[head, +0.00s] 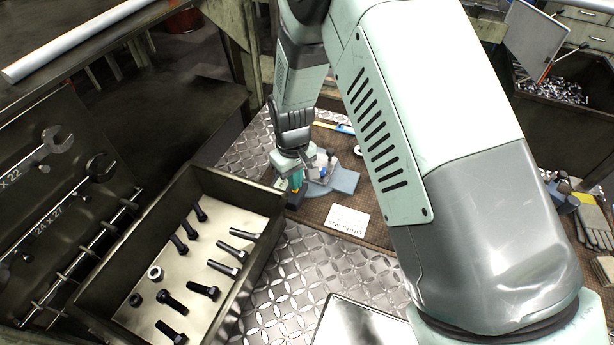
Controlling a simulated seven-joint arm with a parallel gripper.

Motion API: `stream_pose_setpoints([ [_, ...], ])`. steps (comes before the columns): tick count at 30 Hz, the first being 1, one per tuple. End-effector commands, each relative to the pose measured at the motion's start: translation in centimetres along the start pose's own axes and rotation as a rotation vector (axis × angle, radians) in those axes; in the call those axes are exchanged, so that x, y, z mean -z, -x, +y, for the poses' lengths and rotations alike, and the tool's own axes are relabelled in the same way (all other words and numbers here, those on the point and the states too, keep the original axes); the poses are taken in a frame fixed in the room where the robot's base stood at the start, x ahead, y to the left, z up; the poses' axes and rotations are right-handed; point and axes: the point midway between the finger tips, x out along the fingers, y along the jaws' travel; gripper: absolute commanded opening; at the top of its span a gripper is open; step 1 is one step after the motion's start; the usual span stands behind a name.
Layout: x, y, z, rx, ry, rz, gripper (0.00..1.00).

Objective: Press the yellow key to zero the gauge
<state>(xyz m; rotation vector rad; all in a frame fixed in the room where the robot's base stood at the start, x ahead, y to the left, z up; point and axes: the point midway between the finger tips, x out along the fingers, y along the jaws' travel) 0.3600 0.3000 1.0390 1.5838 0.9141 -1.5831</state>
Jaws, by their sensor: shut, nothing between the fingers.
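My gripper (297,184) points down over the workbench, near the middle of the view. Its fingers look shut and hold nothing that I can see. A small dark block (294,201) sits right under the fingertips; I cannot tell whether they touch it. A blue-grey piece (344,180) lies just right of the gripper, with small metal fittings (321,172) beside it. I cannot make out the yellow key or the gauge; they may be hidden behind my gripper or too small to tell.
A metal tray (228,185) with several bolts and nuts stands left of the gripper. A white card (347,220) lies on the brown mat (380,236). Wrenches (48,146) hang at the left. Gloves (592,222) lie far right. Patterned plate (300,262) in front is clear.

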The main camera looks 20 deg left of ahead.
Motion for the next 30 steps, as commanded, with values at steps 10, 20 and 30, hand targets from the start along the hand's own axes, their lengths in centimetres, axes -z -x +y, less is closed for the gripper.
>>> stream_pose_setpoints([
  [10,0.0,-0.6,0.0,0.000,0.000,0.000,0.00],
  [20,0.0,-1.1,0.0,0.000,0.000,0.000,0.00],
  [30,0.0,-1.2,0.0,0.000,0.000,0.000,0.00],
])
